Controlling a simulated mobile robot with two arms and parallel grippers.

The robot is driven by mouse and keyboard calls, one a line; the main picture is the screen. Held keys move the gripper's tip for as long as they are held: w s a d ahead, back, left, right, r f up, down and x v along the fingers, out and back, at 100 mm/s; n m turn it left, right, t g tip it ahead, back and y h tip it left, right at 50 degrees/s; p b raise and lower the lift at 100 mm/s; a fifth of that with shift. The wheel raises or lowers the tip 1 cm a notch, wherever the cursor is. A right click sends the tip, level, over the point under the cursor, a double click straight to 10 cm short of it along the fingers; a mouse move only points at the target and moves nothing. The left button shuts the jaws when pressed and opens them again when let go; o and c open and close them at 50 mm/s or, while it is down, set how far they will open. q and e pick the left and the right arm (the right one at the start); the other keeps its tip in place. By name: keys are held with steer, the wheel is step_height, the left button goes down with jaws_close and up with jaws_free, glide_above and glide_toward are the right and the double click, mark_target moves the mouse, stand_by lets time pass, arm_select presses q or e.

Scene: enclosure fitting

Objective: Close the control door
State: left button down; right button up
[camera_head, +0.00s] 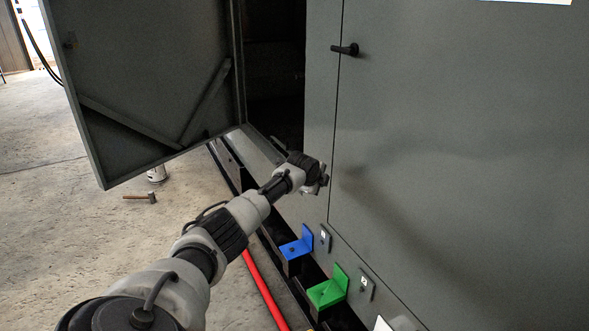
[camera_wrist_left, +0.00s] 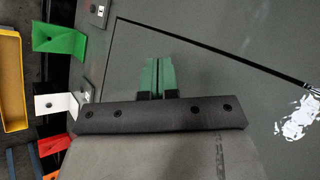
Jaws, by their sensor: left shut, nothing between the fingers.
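A grey enclosure door (camera_head: 150,70) with diagonal braces on its inner face stands swung wide open at the left of the head view. The dark opening (camera_head: 275,70) shows to its right. A second grey door panel (camera_head: 450,150) with a black handle (camera_head: 345,49) sits flush in the enclosure front. My left gripper (camera_head: 323,180) is below the opening's right side, close to the grey front and apart from the open door. In the left wrist view its fingers (camera_wrist_left: 158,77) are together and empty, with the grey panel behind them. My right gripper is not in view.
Blue (camera_head: 297,247) and green (camera_head: 328,290) brackets line the enclosure's base. A red bar (camera_head: 262,290) runs beside them. A hammer (camera_head: 140,197) and a white can (camera_head: 156,173) are on the floor below the open door. The floor at left is mostly clear.

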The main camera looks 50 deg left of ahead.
arm_select(q)
steer(key=s+a+r, duration=0.1)
steer(key=s+r, duration=0.4)
steer(key=shift+s+a, duration=0.2)
steer(key=shift+s, duration=0.05)
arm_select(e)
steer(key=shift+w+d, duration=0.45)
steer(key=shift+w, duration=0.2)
